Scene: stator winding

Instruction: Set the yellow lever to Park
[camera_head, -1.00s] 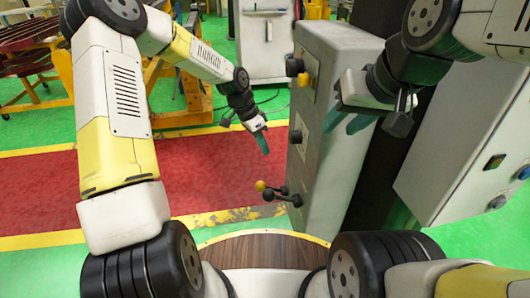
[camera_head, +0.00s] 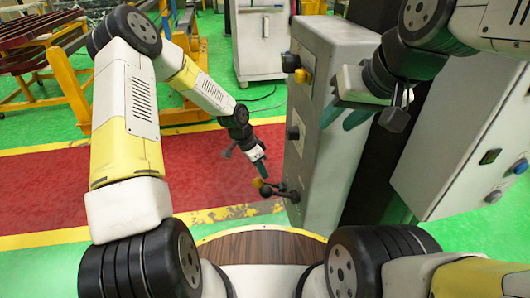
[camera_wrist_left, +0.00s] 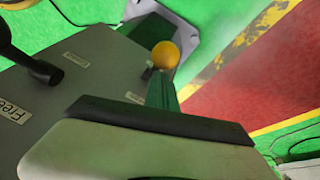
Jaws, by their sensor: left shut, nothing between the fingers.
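The yellow lever shows as a yellow ball knob (camera_head: 258,183) low on the left face of the grey cabinet (camera_head: 322,150), beside a black lever (camera_head: 268,191). In the left wrist view the yellow ball (camera_wrist_left: 165,55) is just beyond the green fingertips of my left gripper (camera_wrist_left: 160,88). The black lever (camera_wrist_left: 45,70) is at upper left there, near a label reading "Free". My left gripper (camera_head: 261,169) is shut and empty, pointing down just above the yellow ball. Whether it touches the ball cannot be told. My right gripper (camera_head: 345,115) is open, its green fingers apart, in front of the cabinet's upper part.
The cabinet carries black and yellow knobs (camera_head: 298,70) higher up. A light grey box (camera_head: 460,150) with buttons stands at right. Red floor with a yellow border lies left of the cabinet. A wooden round surface (camera_head: 262,247) is at the bottom.

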